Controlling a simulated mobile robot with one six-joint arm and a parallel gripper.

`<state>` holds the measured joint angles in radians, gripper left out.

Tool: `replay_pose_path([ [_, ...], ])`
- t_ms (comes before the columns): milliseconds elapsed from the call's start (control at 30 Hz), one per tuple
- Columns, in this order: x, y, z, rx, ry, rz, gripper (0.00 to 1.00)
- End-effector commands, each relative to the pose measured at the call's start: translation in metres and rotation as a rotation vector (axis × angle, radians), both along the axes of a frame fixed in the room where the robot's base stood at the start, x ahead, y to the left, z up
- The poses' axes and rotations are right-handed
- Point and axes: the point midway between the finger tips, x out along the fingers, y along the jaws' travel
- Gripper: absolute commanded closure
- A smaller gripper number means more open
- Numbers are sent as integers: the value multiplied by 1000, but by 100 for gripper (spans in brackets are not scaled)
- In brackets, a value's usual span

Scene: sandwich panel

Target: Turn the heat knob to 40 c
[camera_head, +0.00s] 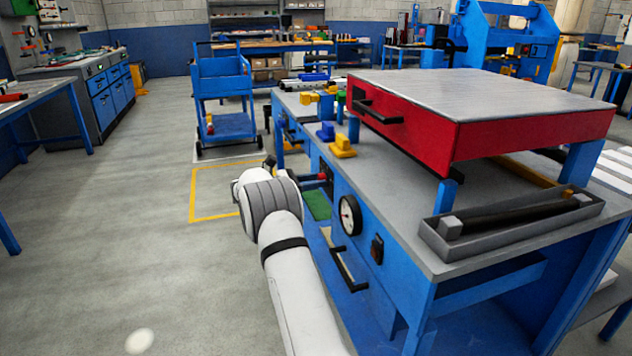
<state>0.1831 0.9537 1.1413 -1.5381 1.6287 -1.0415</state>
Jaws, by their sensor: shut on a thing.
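The blue bench (400,290) has controls along its front face. My gripper (311,179) reaches that face from the left, mostly hidden behind my white wrist. The knob's pointer and any scale marks are too small or hidden to read. A round white gauge (350,215) with a black rim sits on the same face, nearer the camera. Its reading cannot be made out.
A black switch (377,249) and a black handle (348,270) stick out of the bench face near my arm. Above is a red-sided press lid (530,135) with a black handle. A grey tray (510,222) lies on the right end. The floor at left is clear.

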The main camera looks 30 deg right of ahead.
Motion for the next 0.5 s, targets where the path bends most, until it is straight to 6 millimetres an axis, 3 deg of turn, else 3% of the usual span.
replay_pose_path([
  [267, -1, 2, 0, -18, -76, -3, 89],
  [500, -1, 3, -1, -61, -247, -3, 89],
])
